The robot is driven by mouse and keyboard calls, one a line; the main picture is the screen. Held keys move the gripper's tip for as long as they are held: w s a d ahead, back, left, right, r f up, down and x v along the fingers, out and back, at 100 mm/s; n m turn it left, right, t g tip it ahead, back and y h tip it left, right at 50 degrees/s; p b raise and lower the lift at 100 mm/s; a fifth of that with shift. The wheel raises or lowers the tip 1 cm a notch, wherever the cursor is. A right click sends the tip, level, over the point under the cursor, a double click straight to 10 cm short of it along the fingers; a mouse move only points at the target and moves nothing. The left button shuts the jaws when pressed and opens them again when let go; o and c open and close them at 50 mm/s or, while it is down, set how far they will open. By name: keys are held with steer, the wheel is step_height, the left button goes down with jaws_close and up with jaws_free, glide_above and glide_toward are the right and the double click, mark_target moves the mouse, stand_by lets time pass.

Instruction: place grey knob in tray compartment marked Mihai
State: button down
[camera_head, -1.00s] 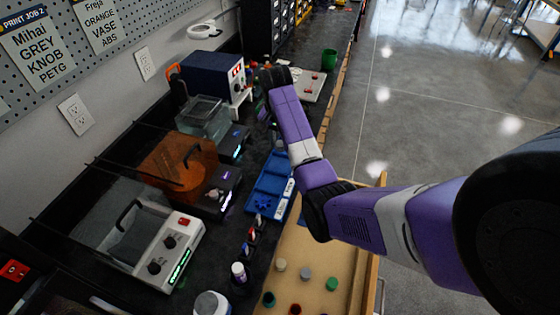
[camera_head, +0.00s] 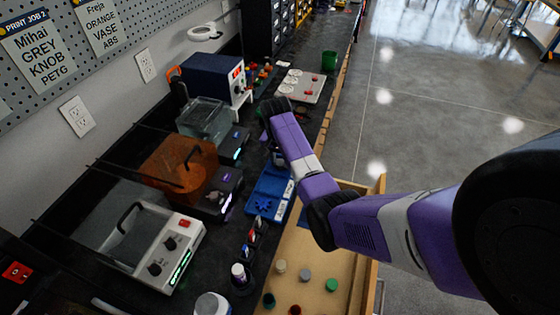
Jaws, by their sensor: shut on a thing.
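The blue tray (camera_head: 262,207) lies on the dark bench, with white labels along its right side that are too small to read. My gripper (camera_head: 279,158) points down at the tray's far end, partly hidden by my purple forearm. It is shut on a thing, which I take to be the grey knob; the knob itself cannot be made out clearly. I cannot tell its height above the tray. A print-job card (camera_head: 45,58) on the pegboard reads Mihai, grey knob, PETG.
Left of the tray stand an orange-lidded machine (camera_head: 178,163), a white machine with dials (camera_head: 165,250) and a blue box (camera_head: 208,78). An open drawer (camera_head: 318,248) with several coloured round pieces is at the near right. A pale board (camera_head: 300,86) and green cup (camera_head: 329,60) stand beyond.

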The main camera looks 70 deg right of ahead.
steer(key=c, duration=1)
jaws_free()
steer(key=r, duration=0.4)
steer(key=a+r, duration=0.1)
steer(key=r, duration=0.7)
steer(key=shift+a, duration=0.35)
